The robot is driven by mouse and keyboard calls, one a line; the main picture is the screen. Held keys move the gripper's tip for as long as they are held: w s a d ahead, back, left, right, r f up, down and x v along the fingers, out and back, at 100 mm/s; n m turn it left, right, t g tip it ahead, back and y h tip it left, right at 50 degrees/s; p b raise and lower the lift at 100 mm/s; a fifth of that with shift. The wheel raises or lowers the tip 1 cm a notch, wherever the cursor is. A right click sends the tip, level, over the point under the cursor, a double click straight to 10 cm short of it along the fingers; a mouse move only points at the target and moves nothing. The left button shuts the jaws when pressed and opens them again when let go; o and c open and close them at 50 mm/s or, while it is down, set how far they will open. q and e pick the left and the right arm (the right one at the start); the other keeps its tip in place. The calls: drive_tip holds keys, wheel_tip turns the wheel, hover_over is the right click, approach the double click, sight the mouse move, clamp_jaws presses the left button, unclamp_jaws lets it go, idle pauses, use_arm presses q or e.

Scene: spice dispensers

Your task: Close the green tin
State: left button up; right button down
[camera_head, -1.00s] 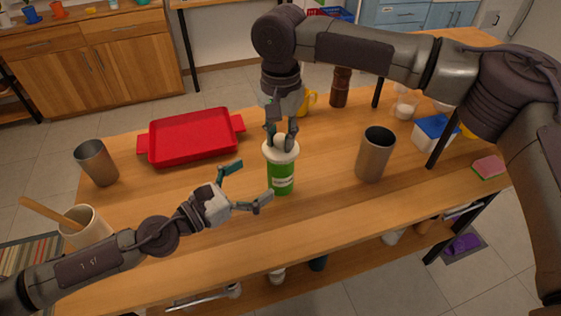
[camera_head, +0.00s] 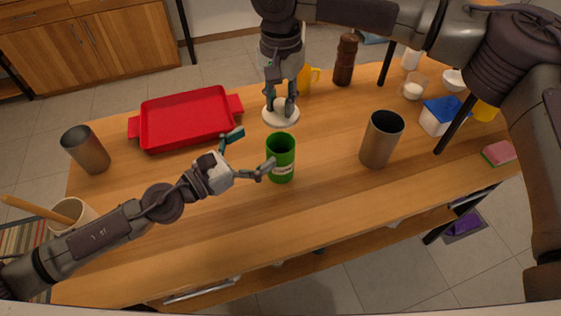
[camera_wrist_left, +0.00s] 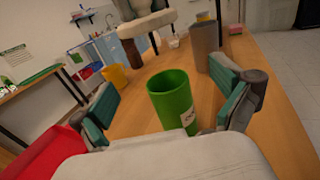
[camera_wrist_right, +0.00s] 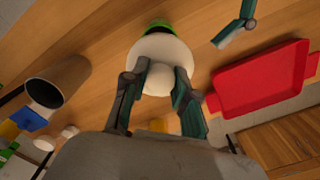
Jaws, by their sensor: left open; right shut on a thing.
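The green tin (camera_head: 281,169) stands upright on the table with its top open; it also shows in the left wrist view (camera_wrist_left: 172,100). The white lid (camera_head: 281,117) is off the tin, apart from it on its far side. My right gripper (camera_head: 281,106) is shut on the lid's round knob (camera_wrist_right: 160,70) from above. The left wrist view shows the lid (camera_wrist_left: 147,22) raised above the table. In the right wrist view the lid partly hides the tin (camera_wrist_right: 158,24). My left gripper (camera_head: 254,153) is open, with one fingertip close beside the tin; I cannot tell if they touch.
A red tray (camera_head: 187,119) lies to the left, with a metal cup (camera_head: 87,152) beside it. Another metal cup (camera_head: 381,141) stands right of the tin. A yellow mug (camera_head: 307,78) and a brown grinder (camera_head: 344,61) stand behind. The table's front strip is clear.

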sight(281, 159)
use_arm(q)
wheel_tip(281, 159, down, 7)
drive_tip(key=shift+a+f, duration=0.15)
drive_tip(key=shift+f, duration=0.05)
use_arm(e)
drive_tip(key=shift+s+r, duration=0.1)
use_arm(q)
drive_tip(key=x, duration=0.7)
drive_tip(key=shift+w+r, duration=0.1)
drive_tip(key=shift+r, duration=0.1)
drive_tip(key=shift+c, duration=0.2)
drive_tip(key=c, duration=1.7)
use_arm(e)
drive_tip(key=shift+f, duration=2.5)
drive_tip(key=shift+f, duration=0.9)
drive_tip(key=shift+f, duration=0.6)
